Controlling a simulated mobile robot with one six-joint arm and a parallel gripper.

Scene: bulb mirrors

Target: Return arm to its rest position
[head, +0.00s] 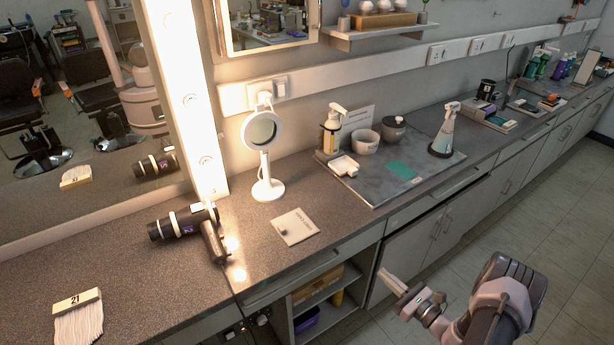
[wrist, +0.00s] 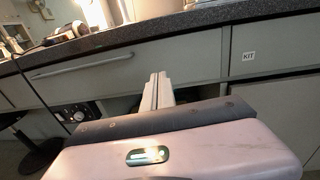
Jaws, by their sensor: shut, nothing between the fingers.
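My gripper (head: 388,281) is at the lower right of the head view, at the end of my folded arm. It is in front of the cabinets, near the counter's front edge, and holds nothing. In the wrist view my gripper (wrist: 158,80) has its fingers together, pointing toward the drawer fronts below the counter edge. A small gap of shadow lies under the drawer there.
The speckled counter (head: 130,270) holds a hair dryer (head: 185,225), a round mirror (head: 265,150), a small card (head: 295,226), a brush (head: 78,315) and a grey tray (head: 420,190) with bottles. An open shelf (head: 320,285) is below. The floor (head: 560,240) at right is clear.

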